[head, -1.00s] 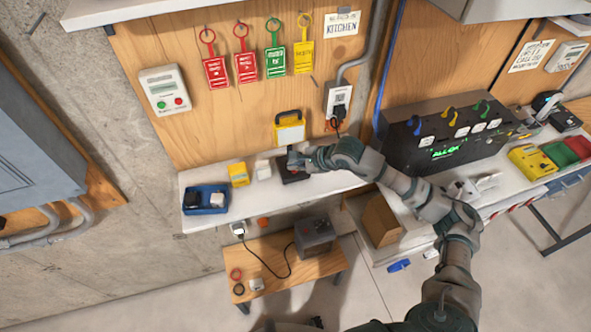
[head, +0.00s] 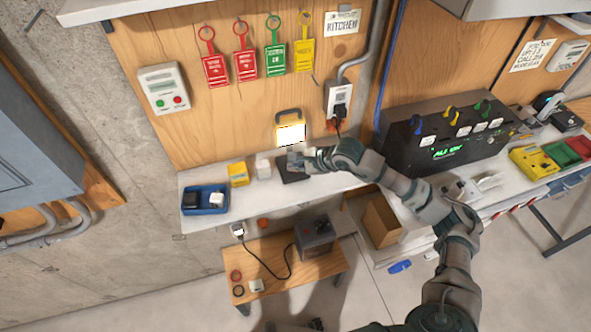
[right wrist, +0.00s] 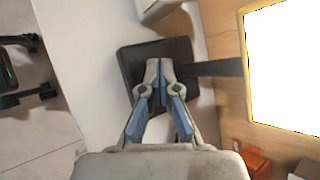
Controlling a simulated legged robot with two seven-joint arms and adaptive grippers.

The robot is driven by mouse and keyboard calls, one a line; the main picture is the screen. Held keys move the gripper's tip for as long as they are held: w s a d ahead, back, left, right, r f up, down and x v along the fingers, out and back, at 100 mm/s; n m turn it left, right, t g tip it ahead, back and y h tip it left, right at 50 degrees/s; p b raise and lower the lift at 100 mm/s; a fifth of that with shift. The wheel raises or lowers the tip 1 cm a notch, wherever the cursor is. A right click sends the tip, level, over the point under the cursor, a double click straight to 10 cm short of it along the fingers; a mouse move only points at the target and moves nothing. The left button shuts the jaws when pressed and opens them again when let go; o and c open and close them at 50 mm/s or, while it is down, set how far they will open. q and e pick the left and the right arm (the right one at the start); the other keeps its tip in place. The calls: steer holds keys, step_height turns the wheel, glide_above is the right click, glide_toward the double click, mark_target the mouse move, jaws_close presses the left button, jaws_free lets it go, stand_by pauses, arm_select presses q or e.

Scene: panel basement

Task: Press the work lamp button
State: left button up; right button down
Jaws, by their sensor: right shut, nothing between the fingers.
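The work lamp (head: 291,133) is a yellow-framed lamp with a dark handle, standing against the wooden wall panel. Its face glows bright white; the glowing face also fills the right of the right wrist view (right wrist: 283,68). A dark square base (head: 293,177) lies on the shelf in front of the lamp. In the right wrist view the base (right wrist: 128,66) sits beneath my fingertips, with a dark bar running toward the lamp. My right gripper (head: 292,158) is shut and empty over the base. The button itself is hidden; I cannot tell whether the fingers touch it. My left gripper is not in view.
On the narrow white shelf (head: 230,181) stand a blue tray (head: 207,210), a yellow box (head: 238,174) and a small white item (head: 263,168). A socket with a plug (head: 340,98) is on the wall to the right. A black panel box (head: 445,140) stands further right.

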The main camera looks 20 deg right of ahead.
steer(key=shift+a, duration=0.1)
stand_by(0.3)
steer(key=shift+d+r, duration=0.25)
steer(key=shift+r, duration=0.5)
steer(key=shift+r+p, duration=1.2)
steer(key=shift+r, duration=1.35)
steer(key=shift+f, duration=0.1)
